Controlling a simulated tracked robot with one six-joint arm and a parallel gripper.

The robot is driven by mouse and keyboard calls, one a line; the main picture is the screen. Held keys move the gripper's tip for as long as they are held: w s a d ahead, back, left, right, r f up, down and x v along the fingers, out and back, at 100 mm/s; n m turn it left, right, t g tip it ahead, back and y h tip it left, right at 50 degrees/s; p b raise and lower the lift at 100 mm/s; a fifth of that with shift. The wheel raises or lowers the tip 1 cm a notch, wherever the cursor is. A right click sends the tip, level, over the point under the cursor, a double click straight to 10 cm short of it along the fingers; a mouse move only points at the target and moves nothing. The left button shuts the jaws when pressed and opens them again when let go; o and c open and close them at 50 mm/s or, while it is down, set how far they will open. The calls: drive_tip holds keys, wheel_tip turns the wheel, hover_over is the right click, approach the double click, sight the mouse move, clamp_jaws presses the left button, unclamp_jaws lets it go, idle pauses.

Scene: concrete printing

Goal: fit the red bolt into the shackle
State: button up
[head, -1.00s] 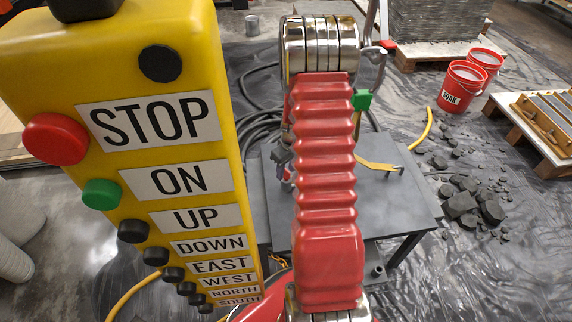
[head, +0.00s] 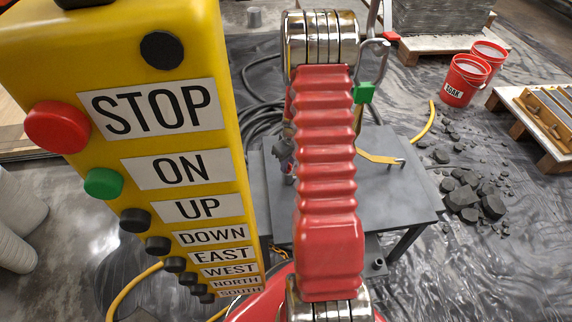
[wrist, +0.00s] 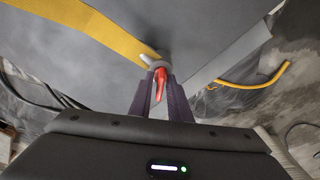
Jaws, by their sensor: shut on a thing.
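In the wrist view, my gripper (wrist: 161,84) has its dark fingers closed around the red bolt (wrist: 160,87). The bolt's upper end lies at or against the small pale grey shackle (wrist: 149,60) at the end of a yellow strap. I cannot tell whether the bolt is inside the shackle's holes.
The yellow strap (wrist: 85,24) lies over a grey table (head: 410,195). A large yellow button pendant (head: 110,62) fills the left. Red buckets (head: 461,82), dark rubble (head: 470,195) and a pallet with moulds (head: 540,115) are at right. A green-tagged metal hook (head: 380,58) hangs beside my arm.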

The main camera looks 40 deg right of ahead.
clamp_jaws()
drive_tip(key=shift+s+m+h, duration=0.1)
drive_tip(key=shift+m+h, duration=0.2)
drive_tip(key=shift+m, duration=2.3)
drive_tip(key=shift+s+f, duration=0.1)
drive_tip(key=shift+m+g+h, duration=0.3)
drive_tip(key=shift+m, duration=2.3)
drive_tip(key=shift+s, duration=0.1)
